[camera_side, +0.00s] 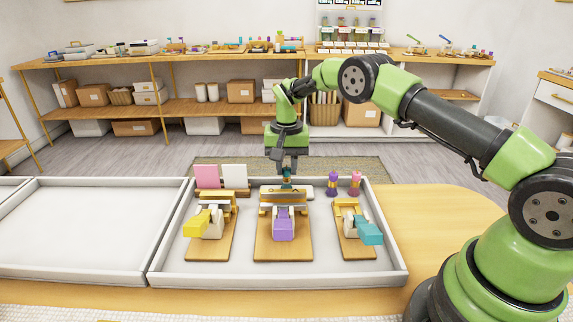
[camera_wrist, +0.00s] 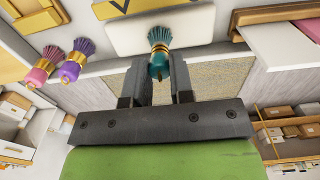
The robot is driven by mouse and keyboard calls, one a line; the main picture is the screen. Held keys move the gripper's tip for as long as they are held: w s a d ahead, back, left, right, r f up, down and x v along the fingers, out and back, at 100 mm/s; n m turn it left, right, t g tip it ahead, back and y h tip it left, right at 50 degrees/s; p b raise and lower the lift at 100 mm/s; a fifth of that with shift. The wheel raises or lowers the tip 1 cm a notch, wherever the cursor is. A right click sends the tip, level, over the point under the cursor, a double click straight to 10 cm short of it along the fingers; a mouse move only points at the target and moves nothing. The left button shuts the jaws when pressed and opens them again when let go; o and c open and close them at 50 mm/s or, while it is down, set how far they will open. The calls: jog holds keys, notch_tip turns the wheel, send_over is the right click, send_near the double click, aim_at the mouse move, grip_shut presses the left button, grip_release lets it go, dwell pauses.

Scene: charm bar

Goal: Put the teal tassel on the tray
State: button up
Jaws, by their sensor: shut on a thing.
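The teal tassel (camera_wrist: 160,42) has a gold band and a bristly skirt. My gripper (camera_wrist: 157,85) is shut on its lower end in the wrist view. In the side view my gripper (camera_side: 287,162) points down at the back of the right-hand tray (camera_side: 170,272), with the teal tassel (camera_side: 287,174) between its fingertips. The tassel is over or beside a small white slab (camera_side: 303,192), which also shows in the wrist view (camera_wrist: 120,36). I cannot tell whether it touches the slab. The left-hand tray (camera_side: 75,235) looks empty.
A purple tassel (camera_side: 333,183) and a pink tassel (camera_side: 355,184) stand right of my gripper, at the tray's back. Three wooden stands with yellow, purple and teal parts fill the tray's middle. Pink and white cards (camera_side: 234,176) stand at its back left.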

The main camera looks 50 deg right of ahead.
jog(key=o, duration=0.9)
notch_tip(320, 180, up, 10)
